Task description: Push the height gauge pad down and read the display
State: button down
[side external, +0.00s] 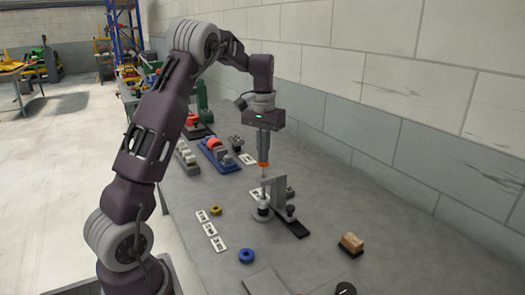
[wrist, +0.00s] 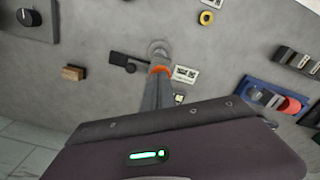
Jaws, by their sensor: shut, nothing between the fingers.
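The height gauge (side external: 279,194) is a grey upright bracket on a dark base on the bench. A pale round column stands at its left side, over a round grey foot. My gripper (side external: 264,176) points straight down just above or on this column; I cannot tell whether it touches. Its fingers are together, with an orange band near the tips and nothing held. In the wrist view my gripper (wrist: 159,66) covers part of the gauge; its dark base (wrist: 129,60) and grey round part show beyond. No display reading is legible.
A wooden block (side external: 351,243) lies at right, a blue ring (side external: 246,256) at front, a yellow ring (side external: 215,210) and several white cards (side external: 210,229) at left. A blue vise-like fixture (side external: 217,154) stands behind. The bench right of the gauge is mostly clear, up to the wall.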

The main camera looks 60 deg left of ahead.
jog(key=shift+f, duration=0.1)
jog(key=shift+r, duration=3.45)
jog(key=s+d+r+m+t, duration=0.1)
jog(key=s+d+r, duration=0.25)
jog(key=d, duration=0.45)
jog(key=s+d+r+m+t, duration=0.1)
jog(key=s+d+r+t, duration=0.15)
jog(key=s+d, duration=0.35)
jog(key=s+d+f+m+t, duration=0.2)
jog(key=s+d+f+m, duration=0.2)
jog(key=s+d, duration=0.7)
jog(key=s+f, duration=0.1)
jog(key=s, duration=0.2)
jog(key=shift+s+d+f, duration=0.2)
jog(key=shift+d+f, duration=0.15)
